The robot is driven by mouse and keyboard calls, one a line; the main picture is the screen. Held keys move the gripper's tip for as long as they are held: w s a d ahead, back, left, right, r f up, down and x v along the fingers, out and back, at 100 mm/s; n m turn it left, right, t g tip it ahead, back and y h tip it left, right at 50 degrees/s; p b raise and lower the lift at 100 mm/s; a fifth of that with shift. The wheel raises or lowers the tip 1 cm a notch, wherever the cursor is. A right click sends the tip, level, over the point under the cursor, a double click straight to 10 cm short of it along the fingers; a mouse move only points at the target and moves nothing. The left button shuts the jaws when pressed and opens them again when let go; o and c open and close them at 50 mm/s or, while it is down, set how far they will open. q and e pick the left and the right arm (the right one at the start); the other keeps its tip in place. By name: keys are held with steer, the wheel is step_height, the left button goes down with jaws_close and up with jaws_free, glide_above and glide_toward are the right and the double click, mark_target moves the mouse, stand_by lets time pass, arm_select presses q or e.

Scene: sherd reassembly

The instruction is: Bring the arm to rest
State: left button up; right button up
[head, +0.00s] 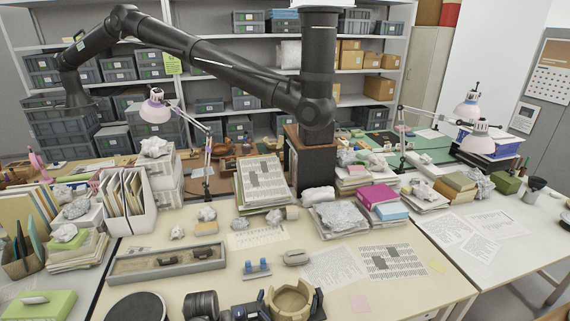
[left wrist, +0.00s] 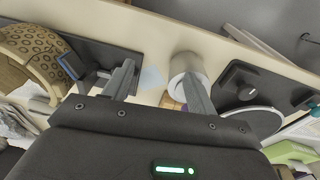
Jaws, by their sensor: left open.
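My left gripper (left wrist: 158,76) shows in the left wrist view with its two fingers apart and nothing between them. It hangs over the pale table top, between a tan vessel (left wrist: 38,62) with ring patterns and a dark stand with a round part (left wrist: 243,88). A light cylinder (left wrist: 186,70) stands beyond the right finger; I cannot tell how far apart they are. In the head view the vessel (head: 291,300) sits in a dark holder at the bottom edge, its rim uneven. I cannot make out my left gripper in the head view. My right gripper is not in view.
A grey tray (head: 132,277) holds dark pieces. A small blue stand (head: 257,269), a grey block (head: 296,258) and a black disc (head: 137,307) lie around it. Lamps (head: 156,110) and paper stacks (head: 262,180) stand behind. Printed sheets (head: 335,268) cover the table's right part.

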arm_select(q)
steer(key=s+a+r+m+t, duration=0.1)
steer(key=s+a+r+m, duration=0.15)
steer(key=s, duration=0.65)
steer(key=s+a+r+m+t, duration=0.1)
steer(key=s+r, duration=0.3)
steer(key=s, duration=0.5)
steer(key=s+a+r+m, duration=0.1)
steer(key=s+r+m, duration=0.15)
steer(key=s, duration=0.65)
step_height(320, 180, down, 31)
steer(key=b, duration=0.7)
steer(key=s+a+f+g+b, duration=0.1)
steer(key=s+f+b, duration=0.2)
steer(key=s+f, duration=0.5)
steer(key=s+a+f+g+b, duration=0.1)
steer(key=s+a+f+b, duration=0.1)
steer(key=s+f, duration=0.7)
step_height(320, 180, down, 6)
steer(key=shift+s+f+b, duration=0.1)
steer(key=shift+s+b, duration=0.15)
steer(key=shift+b, duration=0.25)
